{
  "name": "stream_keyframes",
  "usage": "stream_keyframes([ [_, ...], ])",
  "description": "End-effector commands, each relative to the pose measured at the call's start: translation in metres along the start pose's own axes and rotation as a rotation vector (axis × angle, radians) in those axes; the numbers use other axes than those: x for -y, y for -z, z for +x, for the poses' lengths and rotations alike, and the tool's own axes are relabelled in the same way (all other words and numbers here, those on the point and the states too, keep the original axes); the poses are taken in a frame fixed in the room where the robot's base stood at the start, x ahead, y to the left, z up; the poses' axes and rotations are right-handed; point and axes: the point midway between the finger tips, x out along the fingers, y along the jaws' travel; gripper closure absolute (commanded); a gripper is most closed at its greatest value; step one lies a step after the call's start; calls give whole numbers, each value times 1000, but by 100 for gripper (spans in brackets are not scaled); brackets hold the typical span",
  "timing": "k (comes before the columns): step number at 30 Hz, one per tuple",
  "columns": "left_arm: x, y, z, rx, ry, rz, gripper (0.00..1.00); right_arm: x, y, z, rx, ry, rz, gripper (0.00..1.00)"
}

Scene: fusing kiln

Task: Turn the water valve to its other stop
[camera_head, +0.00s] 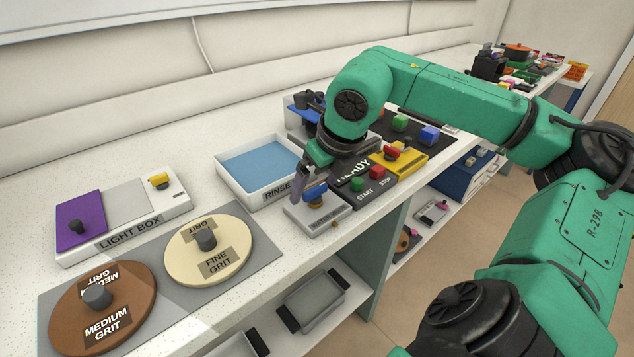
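A small blue lever (315,191), which looks like the water valve's handle, stands on a brass stem on a low white base (327,222). The base sits near the counter's front edge, just in front of the rinse tray. My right gripper (301,187) comes down from above, with its purplish finger close beside the lever's left end. I cannot tell whether it touches the lever, and the other finger is not clear. My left gripper is not in view.
The blue-filled rinse tray (226,179) is behind the valve. A control box with start and stop buttons (359,184) and a yellow unit with a red lever (409,158) stand close to its right. Grit discs (232,236) and a light box (185,199) are left.

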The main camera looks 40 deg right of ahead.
Motion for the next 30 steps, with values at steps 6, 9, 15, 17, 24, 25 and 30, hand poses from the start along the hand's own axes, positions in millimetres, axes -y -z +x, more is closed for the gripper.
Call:
stream_keyframes([
  [6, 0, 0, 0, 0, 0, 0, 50, 0, 0, -5, -1, 2, -1, 0],
  [9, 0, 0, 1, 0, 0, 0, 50, 1, 0, -21, 2, 2, 0, 0],
  [15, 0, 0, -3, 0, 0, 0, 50, 1, -1, -81, 3, 4, 1, 0],
  [17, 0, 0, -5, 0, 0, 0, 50, 1, -1, -99, 2, 3, 0, 0],
  [24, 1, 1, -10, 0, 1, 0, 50, 0, 0, -142, 0, 1, 0, 0],
  [25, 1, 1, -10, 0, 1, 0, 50, 0, 0, -144, 0, 1, -1, 0],
  [30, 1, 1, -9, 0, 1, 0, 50, 0, 0, -146, -1, 0, -1, 0],
])
